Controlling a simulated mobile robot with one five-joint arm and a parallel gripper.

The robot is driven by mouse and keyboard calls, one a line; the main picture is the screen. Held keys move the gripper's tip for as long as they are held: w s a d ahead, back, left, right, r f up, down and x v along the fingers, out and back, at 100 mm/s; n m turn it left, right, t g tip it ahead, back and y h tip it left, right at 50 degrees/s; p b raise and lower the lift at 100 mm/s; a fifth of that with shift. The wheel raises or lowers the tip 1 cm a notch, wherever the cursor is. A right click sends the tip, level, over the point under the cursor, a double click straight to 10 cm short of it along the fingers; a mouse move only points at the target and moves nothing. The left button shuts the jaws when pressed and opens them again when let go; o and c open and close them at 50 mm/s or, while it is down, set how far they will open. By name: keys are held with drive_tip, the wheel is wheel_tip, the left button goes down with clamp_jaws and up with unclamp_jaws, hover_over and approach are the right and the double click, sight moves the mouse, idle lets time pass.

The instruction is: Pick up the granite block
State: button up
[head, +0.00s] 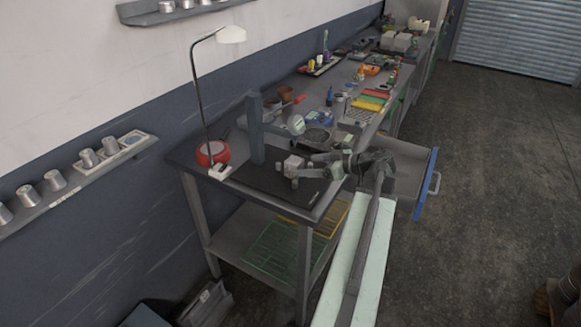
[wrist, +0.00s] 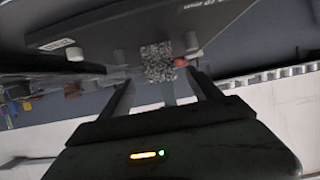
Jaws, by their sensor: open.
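The granite block (wrist: 157,62) is a small grey speckled cube. In the wrist view it shows just beyond and between the fingertips of my gripper (wrist: 160,78). My gripper is open, with a finger on each side of the view and no clear contact with the block. In the head view a small pale block (head: 293,161), seemingly the same one, is above the dark base plate (head: 270,184) of a column stand (head: 256,130). My gripper (head: 301,172) is close beside it at the near end of the bench. What supports the block is hard to tell.
A desk lamp with a red base (head: 213,153) stands left of the column. A round dial (head: 296,124) is beside the column. Tools and coloured bins (head: 370,101) crowd the bench farther back. An open drawer (head: 408,175) sticks out at the right.

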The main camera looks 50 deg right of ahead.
sight(301, 166)
drive_tip(key=b+x, duration=0.2)
drive_tip(key=x, duration=0.5)
drive_tip(key=shift+w+a+f+b, duration=0.1)
drive_tip(key=shift+w+f+b, duration=0.05)
drive_tip(key=shift+f+b, duration=0.15)
drive_tip(key=shift+r, duration=0.15)
clamp_jaws()
